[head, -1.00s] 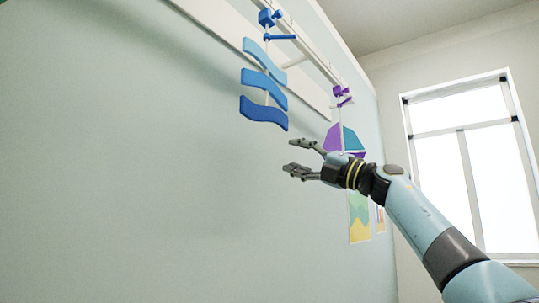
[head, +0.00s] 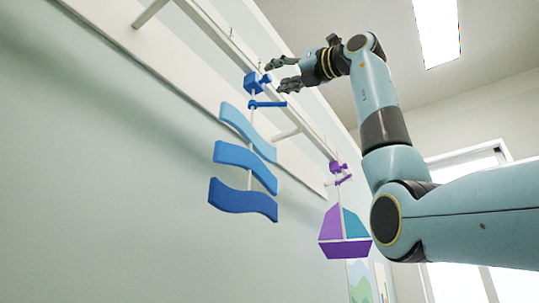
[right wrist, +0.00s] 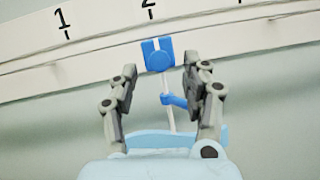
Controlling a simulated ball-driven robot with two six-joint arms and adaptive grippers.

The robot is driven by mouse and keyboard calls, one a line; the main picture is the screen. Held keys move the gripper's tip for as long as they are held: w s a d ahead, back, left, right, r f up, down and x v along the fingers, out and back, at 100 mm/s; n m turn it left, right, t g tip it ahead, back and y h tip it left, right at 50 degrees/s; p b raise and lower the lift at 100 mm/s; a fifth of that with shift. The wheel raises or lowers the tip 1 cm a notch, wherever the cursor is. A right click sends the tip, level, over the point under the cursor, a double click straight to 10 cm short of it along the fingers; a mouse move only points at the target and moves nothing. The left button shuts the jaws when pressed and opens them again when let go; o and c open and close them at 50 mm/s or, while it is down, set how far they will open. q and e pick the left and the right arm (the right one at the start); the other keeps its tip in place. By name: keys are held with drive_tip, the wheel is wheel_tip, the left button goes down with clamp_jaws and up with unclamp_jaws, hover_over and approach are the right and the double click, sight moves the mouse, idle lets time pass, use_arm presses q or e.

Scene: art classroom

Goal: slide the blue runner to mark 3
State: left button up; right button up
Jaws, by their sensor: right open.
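The blue runner (head: 257,83) sits on the white rail (head: 222,38), with a blue handle bar (head: 267,104) and a wavy blue three-piece hanging (head: 245,156) below it. In the right wrist view the blue runner (right wrist: 158,54) is below mark 2 (right wrist: 148,5); mark 1 (right wrist: 63,18) is to its left. A further tick to the right has its number cut off. My right gripper (head: 276,77) is open and close to the runner. In the right wrist view its fingertips (right wrist: 160,70) frame the runner's lower part, with no clear contact. My left gripper is out of view.
A purple runner (head: 338,167) with a sailboat hanging (head: 344,232) is farther along the same rail, to the right. White brackets (head: 285,134) join the rail to the wall board. A window (head: 460,280) is at the right.

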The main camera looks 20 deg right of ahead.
sight(270, 78)
drive_tip(key=p+x, duration=0.1)
drive_tip(key=x, duration=0.2)
drive_tip(key=shift+w+a+r, duration=0.1)
drive_tip(key=shift+w+a, duration=0.05)
drive_tip(key=c, duration=0.5)
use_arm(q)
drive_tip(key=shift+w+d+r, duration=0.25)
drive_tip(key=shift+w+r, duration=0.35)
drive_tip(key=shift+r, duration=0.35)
use_arm(e)
clamp_jaws()
